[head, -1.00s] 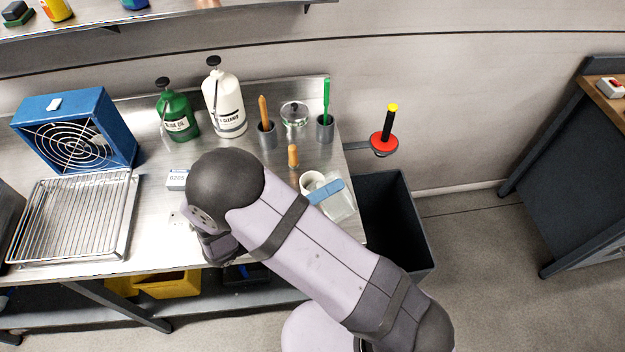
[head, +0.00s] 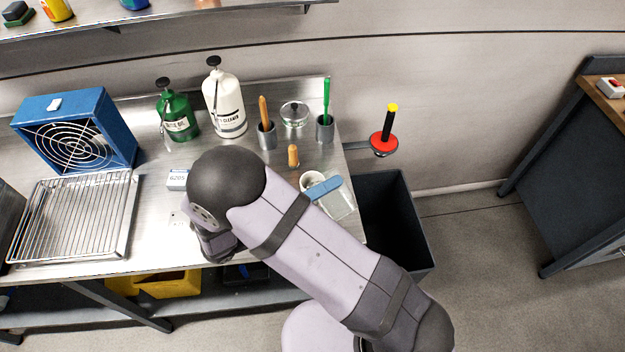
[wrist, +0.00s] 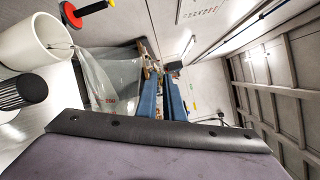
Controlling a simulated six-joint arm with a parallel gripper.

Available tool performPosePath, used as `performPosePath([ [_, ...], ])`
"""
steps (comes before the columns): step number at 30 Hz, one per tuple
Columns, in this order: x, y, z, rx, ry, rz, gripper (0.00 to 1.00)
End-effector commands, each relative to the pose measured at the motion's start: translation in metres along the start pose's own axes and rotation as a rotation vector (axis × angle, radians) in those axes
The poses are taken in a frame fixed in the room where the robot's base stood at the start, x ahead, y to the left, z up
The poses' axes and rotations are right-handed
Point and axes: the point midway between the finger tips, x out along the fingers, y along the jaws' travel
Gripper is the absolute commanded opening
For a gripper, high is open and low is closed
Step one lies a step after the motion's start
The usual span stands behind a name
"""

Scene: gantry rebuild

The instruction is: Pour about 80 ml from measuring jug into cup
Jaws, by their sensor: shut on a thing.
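The clear measuring jug (head: 341,206) with red markings is held at the right end of the bench, beside the white cup (head: 307,178). My gripper (head: 323,188) has blue fingers that are shut on the jug and partly cover both jug and cup in the head view. In the wrist view the jug (wrist: 112,75) is next to the blue fingers (wrist: 160,85), its upper end close to the rim of the cup (wrist: 30,42). I cannot tell the liquid levels or whether any liquid is flowing.
A wooden-handled tool (head: 293,155) stands just behind the cup. A dark bin (head: 400,215) is right of the bench edge. The oven rack (head: 75,215) lies far left.

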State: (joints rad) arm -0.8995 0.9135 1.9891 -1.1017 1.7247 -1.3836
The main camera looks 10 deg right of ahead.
Motion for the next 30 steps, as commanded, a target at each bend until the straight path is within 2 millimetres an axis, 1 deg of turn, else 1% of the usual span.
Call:
performPosePath([
  [16, 0.0, -0.002, 0.004, -0.032, -0.002, -0.001, 0.0],
  [19, 0.0, 0.0, 0.001, -0.012, -0.001, -0.001, 0.0],
  [22, 0.0, 0.005, -0.013, 0.085, 0.006, -0.002, 0.0],
  [25, -0.001, 0.014, -0.03, 0.232, 0.016, -0.002, 0.0],
  [26, -0.001, 0.014, -0.034, 0.277, 0.02, -0.001, 0.0],
  [27, -0.001, 0.008, -0.036, 0.338, 0.024, -0.002, 0.0],
  [29, 0.0, 0.006, -0.041, 0.411, 0.03, -0.003, 0.0],
  [30, -0.001, 0.013, -0.047, 0.442, 0.033, -0.003, 0.0],
])
